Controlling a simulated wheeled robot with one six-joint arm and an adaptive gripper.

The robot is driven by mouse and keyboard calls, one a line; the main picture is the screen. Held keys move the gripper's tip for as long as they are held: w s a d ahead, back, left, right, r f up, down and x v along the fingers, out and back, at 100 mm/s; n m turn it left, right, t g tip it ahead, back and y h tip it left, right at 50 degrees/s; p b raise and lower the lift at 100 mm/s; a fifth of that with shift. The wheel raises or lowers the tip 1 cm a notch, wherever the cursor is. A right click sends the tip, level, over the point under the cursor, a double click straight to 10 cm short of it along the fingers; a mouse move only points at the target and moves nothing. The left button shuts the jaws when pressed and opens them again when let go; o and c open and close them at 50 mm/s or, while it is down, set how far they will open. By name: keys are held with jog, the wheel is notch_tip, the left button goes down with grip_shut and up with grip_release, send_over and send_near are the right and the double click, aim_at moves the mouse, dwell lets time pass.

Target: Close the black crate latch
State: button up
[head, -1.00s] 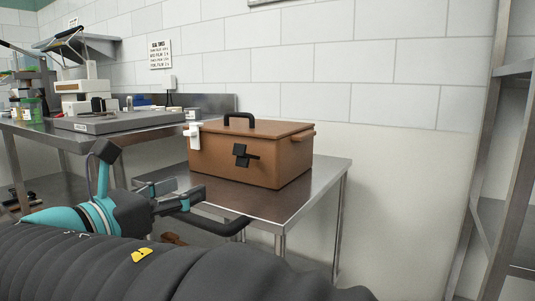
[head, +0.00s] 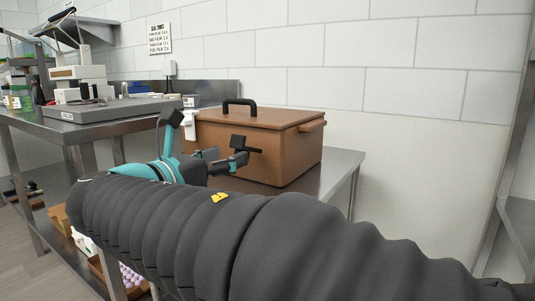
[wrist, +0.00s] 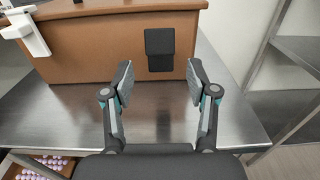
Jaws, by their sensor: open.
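The brown crate (head: 290,150) sits on a steel table with its lid down. Its black latch (head: 238,141) is on the front face, with a dark bar (head: 254,150) sticking out to the right. In the wrist view the black latch (wrist: 160,48) shows as two stacked dark blocks. My gripper (head: 228,164) is at the crate's front, just below the latch, and partly covers that area. In the wrist view my gripper (wrist: 162,82) is open and empty, one finger either side of the latch's line.
A white latch (head: 190,124) hangs at the crate's left corner, and a black handle (head: 240,104) is on the lid. The steel table (head: 340,168) has free room right of the crate. A cluttered bench (head: 115,113) stands left, and a metal rack (head: 515,190) stands right.

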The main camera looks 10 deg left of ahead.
aim_at(241, 150)
jog(key=shift+x, duration=2.65)
grip_shut()
